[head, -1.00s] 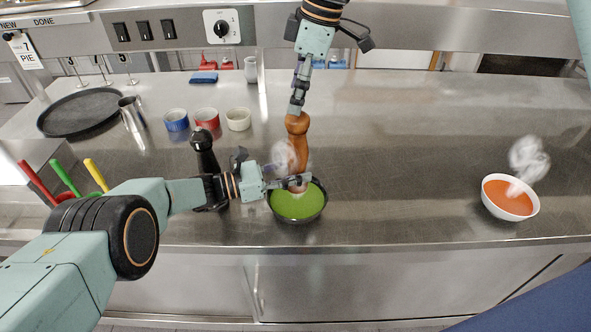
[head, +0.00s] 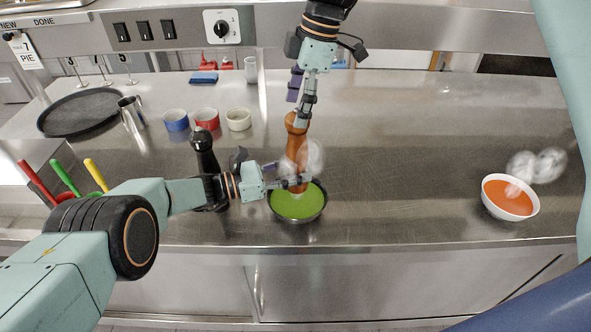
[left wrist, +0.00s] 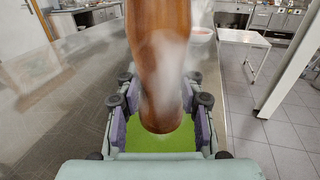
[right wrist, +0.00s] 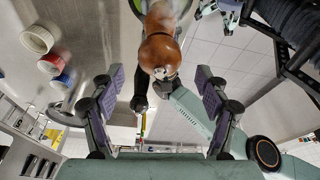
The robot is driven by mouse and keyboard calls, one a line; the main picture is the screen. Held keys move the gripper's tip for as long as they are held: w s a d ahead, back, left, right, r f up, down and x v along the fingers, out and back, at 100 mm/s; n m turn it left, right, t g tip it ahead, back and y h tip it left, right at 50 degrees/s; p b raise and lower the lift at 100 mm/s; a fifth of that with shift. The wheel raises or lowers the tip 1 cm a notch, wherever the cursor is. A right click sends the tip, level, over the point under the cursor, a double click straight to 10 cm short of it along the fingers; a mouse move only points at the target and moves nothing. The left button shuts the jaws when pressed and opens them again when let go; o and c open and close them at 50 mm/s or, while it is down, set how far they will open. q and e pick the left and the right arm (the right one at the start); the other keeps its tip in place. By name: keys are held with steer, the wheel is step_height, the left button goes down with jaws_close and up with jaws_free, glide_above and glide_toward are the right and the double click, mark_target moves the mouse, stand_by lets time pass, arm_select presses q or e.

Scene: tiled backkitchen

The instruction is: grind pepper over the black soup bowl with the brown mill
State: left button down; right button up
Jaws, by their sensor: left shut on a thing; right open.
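The brown mill (head: 296,145) stands upright over the black soup bowl (head: 298,217), which holds green soup. My left gripper (head: 299,182) is shut on the mill's lower part; in the left wrist view the pads of the left gripper (left wrist: 160,115) flank the mill (left wrist: 160,50). My right gripper (head: 302,103) is open at the mill's top. In the right wrist view the mill's round head (right wrist: 160,55) lies beyond and between the spread fingers of the right gripper (right wrist: 158,85). Steam partly veils the mill.
A black mill (head: 205,150) stands left of the bowl, close behind my left arm. A white bowl of orange soup (head: 510,198) steams at the right. Blue (head: 176,121), red (head: 207,119) and cream (head: 238,120) cups stand behind. The counter between the bowls is clear.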

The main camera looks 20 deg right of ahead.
steer(key=shift+f, duration=0.2)
steer(key=shift+d+x, duration=0.2)
steer(key=shift+x, duration=0.7)
steer(key=shift+d+x, duration=0.25)
steer(key=shift+x, duration=0.7)
steer(key=shift+f, duration=0.1)
steer(key=shift+c, duration=0.2)
steer(key=c, duration=1)
steer(key=shift+o, duration=0.2)
steer(key=m+t, duration=0.1)
steer(key=m, duration=0.6)
steer(key=shift+m+t+h, duration=0.4)
